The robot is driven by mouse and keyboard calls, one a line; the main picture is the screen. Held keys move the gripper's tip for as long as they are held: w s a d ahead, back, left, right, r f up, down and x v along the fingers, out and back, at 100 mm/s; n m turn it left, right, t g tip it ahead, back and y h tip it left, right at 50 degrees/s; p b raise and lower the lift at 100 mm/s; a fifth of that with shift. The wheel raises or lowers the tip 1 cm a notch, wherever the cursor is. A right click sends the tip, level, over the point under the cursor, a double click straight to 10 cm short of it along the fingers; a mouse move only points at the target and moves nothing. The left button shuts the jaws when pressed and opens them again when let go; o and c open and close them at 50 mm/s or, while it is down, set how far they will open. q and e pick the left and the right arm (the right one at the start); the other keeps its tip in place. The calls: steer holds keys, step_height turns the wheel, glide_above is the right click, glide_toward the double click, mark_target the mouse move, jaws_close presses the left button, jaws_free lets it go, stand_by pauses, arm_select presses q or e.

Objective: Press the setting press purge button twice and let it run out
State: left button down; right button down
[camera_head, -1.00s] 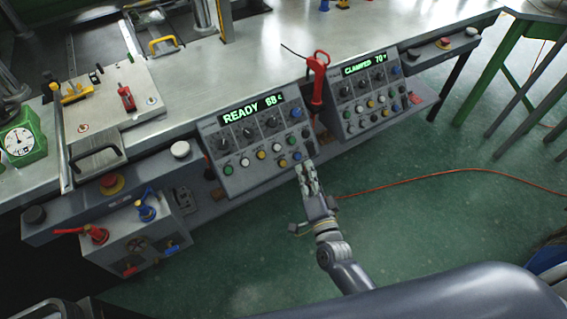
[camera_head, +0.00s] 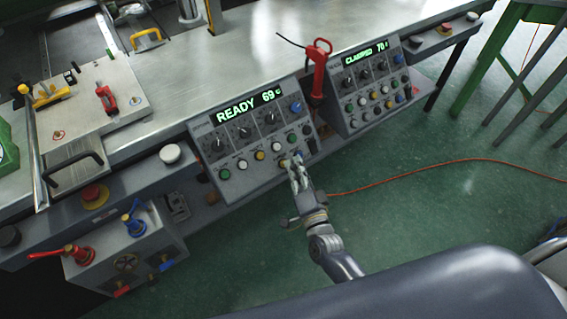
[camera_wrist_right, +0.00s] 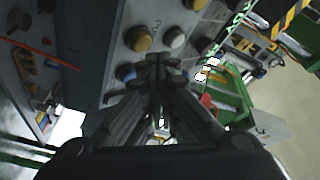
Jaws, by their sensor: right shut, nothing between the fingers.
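The left control panel (camera_head: 238,182) reads "READY 69" on its green display (camera_head: 246,104). Knobs and rows of coloured buttons sit below the display. My right gripper (camera_head: 294,161) is shut and empty, with its fingertips at the lower buttons near the panel's bottom right. The fingers partly hide these buttons, and contact cannot be told. Button labels are too small to read. My left gripper is not in view.
A second panel (camera_head: 343,123) at right reads "CLAMPED 70". A red-handled tool (camera_head: 318,75) stands between the panels. A grey box with red and blue valves (camera_head: 125,262) is at lower left. An orange cable (camera_head: 420,170) crosses the open green floor.

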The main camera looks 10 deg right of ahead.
arm_select(q)
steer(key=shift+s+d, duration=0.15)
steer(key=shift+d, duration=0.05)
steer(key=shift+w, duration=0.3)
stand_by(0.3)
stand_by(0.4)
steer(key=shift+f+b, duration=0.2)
steer(key=shift+b, duration=0.1)
arm_select(e)
steer(key=shift+w+f, duration=0.25)
steer(key=shift+f, duration=0.05)
arm_select(q)
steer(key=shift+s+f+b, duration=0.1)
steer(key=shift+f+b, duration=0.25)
steer(key=shift+b, duration=0.4)
arm_select(e)
steer(key=shift+w+f, duration=0.35)
steer(key=shift+f, duration=0.3)
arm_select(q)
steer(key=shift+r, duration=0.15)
arm_select(e)
steer(key=shift+r, duration=0.15)
arm_select(q)
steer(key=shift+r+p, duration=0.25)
steer(key=shift+p, duration=0.65)
arm_select(e)
steer(key=shift+s+a+r, duration=0.35)
steer(key=shift+s+r, duration=0.2)
